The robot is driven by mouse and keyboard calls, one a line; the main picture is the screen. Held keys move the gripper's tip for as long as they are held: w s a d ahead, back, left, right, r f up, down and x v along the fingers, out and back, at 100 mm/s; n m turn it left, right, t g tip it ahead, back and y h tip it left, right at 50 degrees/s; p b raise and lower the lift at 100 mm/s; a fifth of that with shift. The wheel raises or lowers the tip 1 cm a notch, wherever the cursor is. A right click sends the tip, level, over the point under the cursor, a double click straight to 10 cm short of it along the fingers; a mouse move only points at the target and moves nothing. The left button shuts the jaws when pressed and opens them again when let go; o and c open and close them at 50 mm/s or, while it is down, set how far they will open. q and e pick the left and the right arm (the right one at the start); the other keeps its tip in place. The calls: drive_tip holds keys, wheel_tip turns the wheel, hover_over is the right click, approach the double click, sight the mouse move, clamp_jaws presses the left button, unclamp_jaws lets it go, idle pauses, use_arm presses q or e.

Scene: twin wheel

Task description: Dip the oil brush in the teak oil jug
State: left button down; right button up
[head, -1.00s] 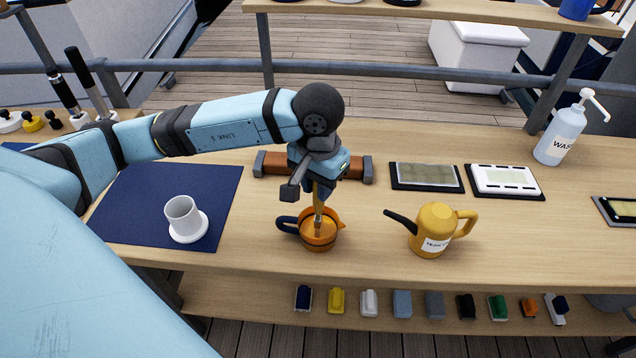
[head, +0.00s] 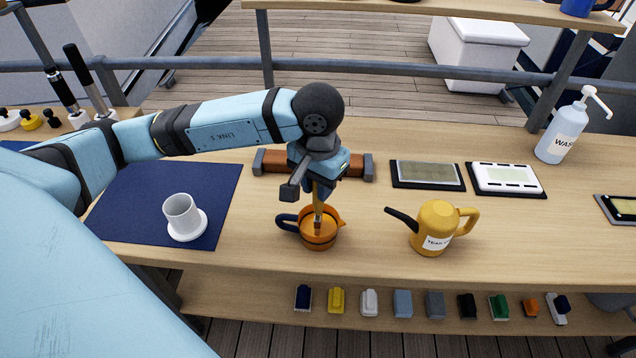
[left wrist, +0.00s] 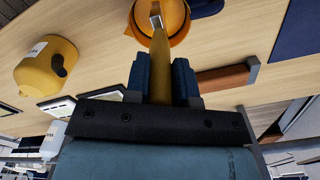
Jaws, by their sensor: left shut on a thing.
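My left gripper (head: 318,186) is shut on the handle of the oil brush (head: 318,212) and holds it upright over the orange jug (head: 318,242). The brush's lower end is inside the jug's mouth; the bristle tip is hard to make out. In the left wrist view the gripper (left wrist: 160,80) grips the yellowish brush handle (left wrist: 159,65), whose metal end reaches into the orange jug (left wrist: 175,25). The jug has a dark blue handle on its left. A yellow can (head: 436,230) with a dark spout and a partly readable label stands to its right. My right gripper is out of view.
A white cup on a saucer (head: 188,236) stands on a blue mat (head: 130,190) at left. A wooden bar with grey ends (head: 358,166) lies behind the jug. Two flat trays (head: 428,176) and a wash bottle (head: 562,135) are at right. Bench is clear between jug and can.

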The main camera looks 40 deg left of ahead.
use_arm(q)
wheel_tip(320, 180, up, 5)
drive_tip(key=shift+p, duration=0.7)
drive_tip(key=shift+r, duration=0.8)
drive_tip(key=shift+r+p, duration=0.2)
drive_tip(key=shift+p, duration=0.1)
wheel_tip(320, 180, up, 4)
drive_tip(key=shift+f+p, duration=0.1)
drive_tip(key=shift+p, duration=0.55)
drive_tip(key=shift+r, duration=0.4)
